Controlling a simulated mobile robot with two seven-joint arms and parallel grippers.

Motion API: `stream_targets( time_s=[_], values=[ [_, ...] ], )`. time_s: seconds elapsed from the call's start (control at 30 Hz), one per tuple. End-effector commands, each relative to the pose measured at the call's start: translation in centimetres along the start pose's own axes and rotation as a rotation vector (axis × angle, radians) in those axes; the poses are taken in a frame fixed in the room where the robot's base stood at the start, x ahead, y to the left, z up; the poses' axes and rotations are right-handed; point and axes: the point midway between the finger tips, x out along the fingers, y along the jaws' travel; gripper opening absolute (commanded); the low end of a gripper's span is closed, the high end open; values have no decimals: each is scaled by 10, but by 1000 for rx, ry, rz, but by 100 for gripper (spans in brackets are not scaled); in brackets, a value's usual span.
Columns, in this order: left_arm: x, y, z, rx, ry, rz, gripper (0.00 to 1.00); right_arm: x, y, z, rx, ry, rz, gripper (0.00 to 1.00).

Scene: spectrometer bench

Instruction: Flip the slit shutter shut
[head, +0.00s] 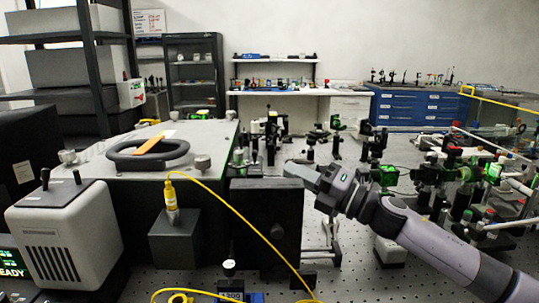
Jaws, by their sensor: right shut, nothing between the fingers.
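My right gripper (292,169) comes in from the right and is shut with nothing between its fingers. Its fingertips show just above the top right corner of an upright black plate (262,225). The plate stands at the front right of the spectrometer's large grey-topped housing (150,152). I cannot tell whether the fingertips touch the plate. The slit shutter cannot be picked out for certain; it may be this plate or a part on it. My left gripper is not in view.
A yellow cable (238,208) runs from a plug on a black box (176,238) across the plate's front. A grey vented unit (66,235) stands at left. Optics mounts (455,165) crowd the right bench.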

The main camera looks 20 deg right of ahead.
Motion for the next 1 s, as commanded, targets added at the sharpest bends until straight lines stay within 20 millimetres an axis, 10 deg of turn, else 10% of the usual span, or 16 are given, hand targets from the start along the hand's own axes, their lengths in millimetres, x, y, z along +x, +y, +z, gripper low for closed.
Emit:
stream_targets(
  time_s=[0.4,1.0],
  values=[
    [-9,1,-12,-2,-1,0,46,60,1,1,0,-1,1,0],
    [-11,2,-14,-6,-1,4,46,67,0,2,4,0,-3,0]
  ],
)
